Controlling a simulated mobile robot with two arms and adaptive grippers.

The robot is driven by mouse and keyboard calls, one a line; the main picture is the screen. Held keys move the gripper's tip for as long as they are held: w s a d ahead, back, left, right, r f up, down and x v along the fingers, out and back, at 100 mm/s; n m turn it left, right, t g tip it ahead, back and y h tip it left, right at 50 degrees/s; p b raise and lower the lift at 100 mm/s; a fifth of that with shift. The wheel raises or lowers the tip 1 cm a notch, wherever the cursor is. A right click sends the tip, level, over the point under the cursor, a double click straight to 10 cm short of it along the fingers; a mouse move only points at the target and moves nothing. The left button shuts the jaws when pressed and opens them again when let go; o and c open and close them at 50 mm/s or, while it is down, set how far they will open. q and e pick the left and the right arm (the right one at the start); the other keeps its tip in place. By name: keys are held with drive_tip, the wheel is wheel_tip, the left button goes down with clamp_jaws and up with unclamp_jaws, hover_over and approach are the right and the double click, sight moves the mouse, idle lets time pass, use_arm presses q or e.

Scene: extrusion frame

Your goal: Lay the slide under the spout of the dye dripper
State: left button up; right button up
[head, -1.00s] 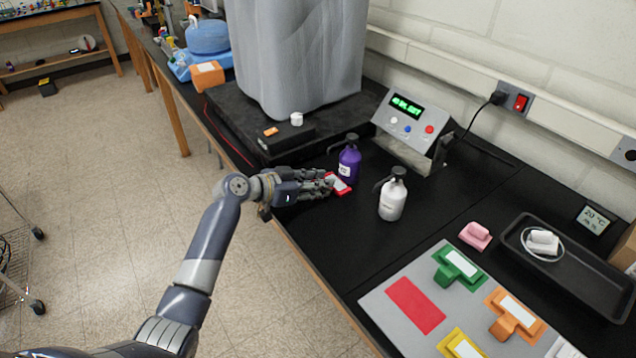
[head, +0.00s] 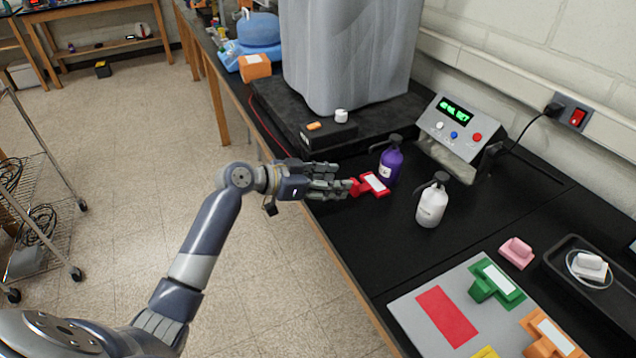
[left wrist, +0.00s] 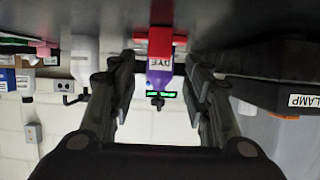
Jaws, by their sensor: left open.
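The red slide (head: 374,184) with a white label lies flat on the black bench, its handle toward my left gripper. The purple dye dripper (head: 391,166) stands upright just behind it. Its dark spout points left, above the slide in the picture. In the left wrist view, which is upside down, the red slide (left wrist: 160,42) and the purple bottle (left wrist: 160,80), marked DYE, show between the fingers. My left gripper (head: 346,188) is open, with its fingertips at the handle's end; I cannot tell whether they touch it. My right gripper is not in view.
A white bottle (head: 432,205) stands right of the dripper. A grey control box (head: 450,128) and a black platform with a covered bulk (head: 345,55) are behind. A grey board (head: 408,313) with colored blocks and a dark tray (head: 565,257) lie front right.

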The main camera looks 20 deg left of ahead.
use_arm(q)
drive_tip(key=shift+b+v, duration=0.3)
drive_tip(key=shift+v, duration=1.85)
drive_tip(key=shift+d, duration=0.1)
